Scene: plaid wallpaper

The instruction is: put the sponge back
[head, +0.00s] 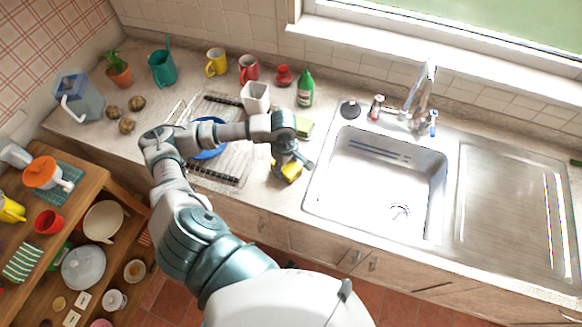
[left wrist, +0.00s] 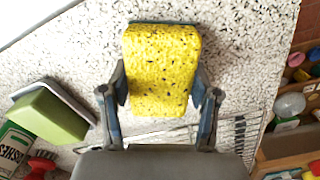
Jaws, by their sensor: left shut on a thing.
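A yellow sponge with dark specks (left wrist: 160,65) is between the fingers of my left gripper (left wrist: 160,98), which is shut on its two sides. In the head view the sponge (head: 291,171) shows below the gripper (head: 290,165), over the counter just left of the sink. A green block in a shallow holder (head: 303,127) sits on the counter behind the gripper; it also shows at the left of the left wrist view (left wrist: 48,115). Whether the sponge touches the counter cannot be told. My right gripper is not in view.
The white sink (head: 375,185) lies right of the gripper, with a tap (head: 420,95) behind it. A green bottle (head: 305,88) and a white cup (head: 255,97) stand behind the arm. A wire dish rack (head: 215,175) with a blue dish (head: 208,153) is left.

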